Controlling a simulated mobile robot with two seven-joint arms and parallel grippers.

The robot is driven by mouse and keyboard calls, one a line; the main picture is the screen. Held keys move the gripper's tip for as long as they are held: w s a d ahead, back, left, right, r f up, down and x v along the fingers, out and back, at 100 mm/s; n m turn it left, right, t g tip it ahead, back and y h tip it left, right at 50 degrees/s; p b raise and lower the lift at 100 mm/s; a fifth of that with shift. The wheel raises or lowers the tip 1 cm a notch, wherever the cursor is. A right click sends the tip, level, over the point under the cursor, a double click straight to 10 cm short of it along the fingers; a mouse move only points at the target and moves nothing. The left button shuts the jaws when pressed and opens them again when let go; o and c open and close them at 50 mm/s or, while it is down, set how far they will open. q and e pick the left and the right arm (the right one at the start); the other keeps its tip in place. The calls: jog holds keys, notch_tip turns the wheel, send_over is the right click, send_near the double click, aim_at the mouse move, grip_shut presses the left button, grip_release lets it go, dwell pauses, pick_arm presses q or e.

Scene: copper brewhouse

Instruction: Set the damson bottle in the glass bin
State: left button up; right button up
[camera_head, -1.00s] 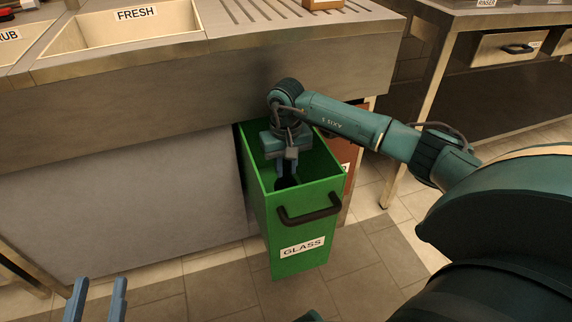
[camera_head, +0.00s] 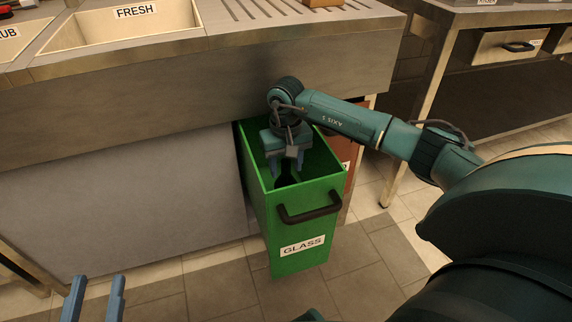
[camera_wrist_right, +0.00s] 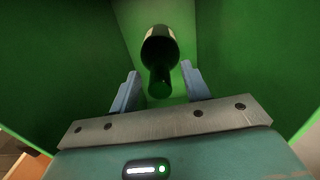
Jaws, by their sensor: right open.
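The glass bin (camera_head: 305,245) is a tall green box with a dark handle and a GLASS label, pulled out under the counter. My right gripper (camera_head: 286,172) reaches down into its mouth with fingers spread. A dark bottle (camera_wrist_right: 159,48) is inside the bin, neck toward the wrist camera, with a pale label edge; its wording is unreadable. The neck lies between the open fingers, with gaps on both sides. In the head view the bottle is a dark shape (camera_head: 285,180) below the fingers. My left gripper (camera_head: 95,297) is open and empty at the lower left.
The steel counter (camera_head: 190,75) with a FRESH basin (camera_head: 125,30) overhangs the bin's back. A reddish-brown bin (camera_head: 353,150) stands right behind the green one. A bench with a drawer (camera_head: 507,48) is at upper right. Tiled floor in front is clear.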

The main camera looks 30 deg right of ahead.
pick_arm(q)
jog(key=shift+s+f, duration=0.1)
pick_arm(e)
jog(key=shift+r, duration=3.55)
pick_arm(q)
jog(key=p, duration=0.4)
jog(key=shift+s+a+r+m+g+y, duration=0.2)
jog(key=shift+r+m+g+y, duration=0.05)
jog(key=shift+m+g+y, duration=0.05)
pick_arm(e)
notch_tip(320, 180, up, 13)
jog(key=shift+r, duration=0.1)
